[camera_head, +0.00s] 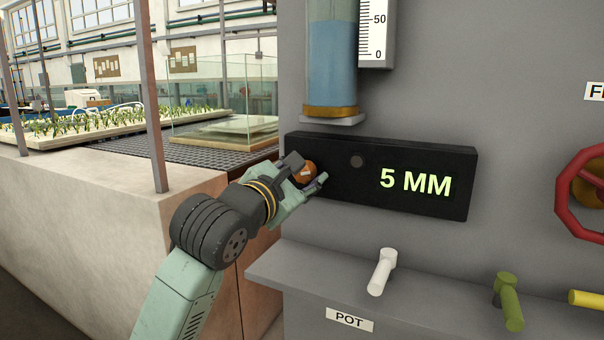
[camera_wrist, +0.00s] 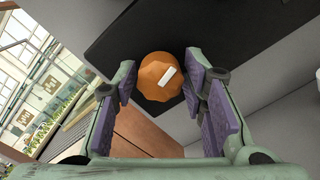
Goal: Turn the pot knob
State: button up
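An orange scalloped knob (camera_head: 307,173) with a white mark sits at the left end of a black display box (camera_head: 425,206) reading "5 MM". The knob is partly hidden by my gripper in the head view. In the wrist view the knob (camera_wrist: 161,77) shows between the fingers, its white mark tilted. My gripper (camera_head: 308,170) is open with one finger on each side of the knob. In the wrist view, my gripper (camera_wrist: 158,78) shows a small gap beside the knob; whether a finger touches it I cannot tell. A "POT" label (camera_head: 349,319) is on the ledge front below.
White (camera_head: 382,272) and green (camera_head: 509,301) lever handles stand on the ledge below the box. A red handwheel (camera_head: 580,195) is at the right. A blue-filled tube (camera_head: 331,60) with a scale (camera_head: 377,30) is above. A plant-covered bench (camera_head: 85,125) lies left.

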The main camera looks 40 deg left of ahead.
jog(key=c, duration=0.8)
jog(key=shift+n, duration=0.3)
